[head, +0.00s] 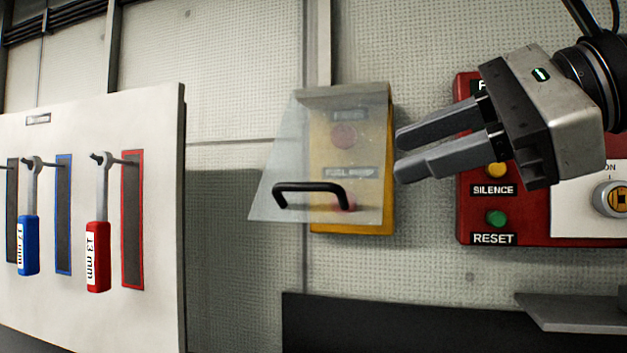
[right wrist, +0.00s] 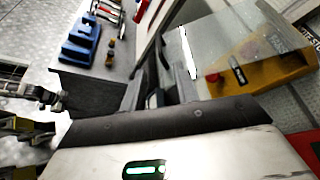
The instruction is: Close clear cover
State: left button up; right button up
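The clear cover (head: 280,165) hangs from the top edge of a yellow box (head: 386,205), its lower part standing out from the box front, so it is partly open. A black handle (head: 310,187) sits near its lower edge. Two red buttons show through the cover. My right gripper (head: 398,155) is open and empty, just right of the box in the head view, with no clear contact with the cover. The right wrist view shows the cover (right wrist: 228,45) and the yellow box (right wrist: 265,72) beyond the parted fingers. My left gripper is not seen.
A red panel (head: 475,150) with SILENCE and RESET buttons is behind my right gripper. A white tool board (head: 160,200) with hanging blue and red wrenches stands at left. A grey shelf (head: 575,312) juts out at lower right. The wall below the box is clear.

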aim_at(327, 183)
jog(key=p+x, duration=0.2)
jog(key=x, duration=0.9)
jog(key=shift+w+a+f, duration=0.15)
jog(key=shift+a, duration=0.2)
jog(key=shift+c, duration=0.3)
grip_shut()
